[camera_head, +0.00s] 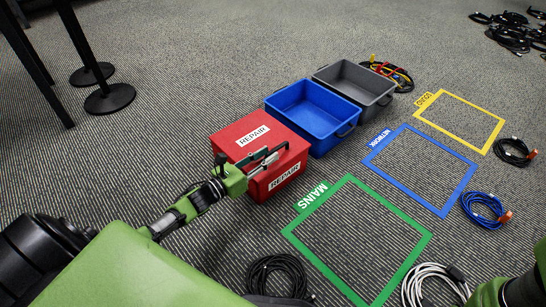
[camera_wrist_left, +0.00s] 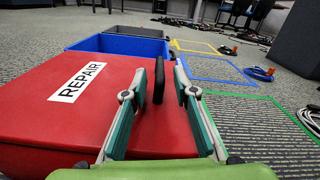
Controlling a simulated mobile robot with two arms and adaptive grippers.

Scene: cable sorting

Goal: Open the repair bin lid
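The red repair bin (camera_head: 228,138) stands on the carpet with its red lid (camera_wrist_left: 45,112) closed and flat. White REPAIR labels show on its top and front. My left gripper (camera_head: 268,157) is over the lid's front edge. In the left wrist view, its two fingers are apart, one on each side of the lid's black upright handle (camera_wrist_left: 158,80). A gap shows between each finger and the handle, so it is open and not gripping. The inside of the bin is hidden by the lid. My right gripper does not show.
An open blue bin (camera_head: 313,116) and an open grey bin (camera_head: 352,84) stand in a row behind the red one. Green (camera_head: 408,262), blue (camera_head: 455,207) and yellow (camera_head: 484,150) floor outlines lie to the right, empty inside. Coiled cables (camera_head: 280,276) lie nearby. Black posts (camera_head: 109,98) stand at upper left.

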